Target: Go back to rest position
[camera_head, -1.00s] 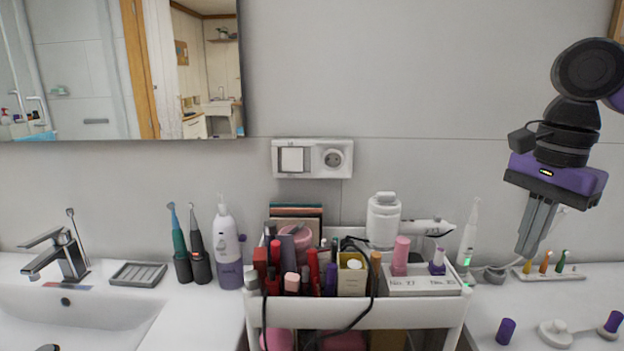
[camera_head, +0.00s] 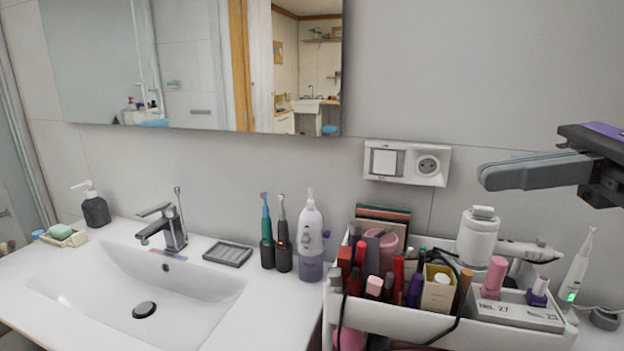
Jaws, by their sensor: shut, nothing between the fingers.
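My gripper (camera_head: 490,176) is at the right edge of the view, raised in front of the wall above the cart. It lies almost level, with its grey fingers pointing left. The fingers are together and hold nothing. It touches nothing that I can see. The rest of my arm is mostly outside the picture.
The white cart (camera_head: 400,318) is full of cosmetics and a white hair dryer (camera_head: 477,238), below my gripper. A wall socket (camera_head: 406,163) is left of the fingertips. The sink (camera_head: 150,290), a soap dish (camera_head: 228,254) and a purple-white bottle (camera_head: 311,240) stand left. Space above the counter is free.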

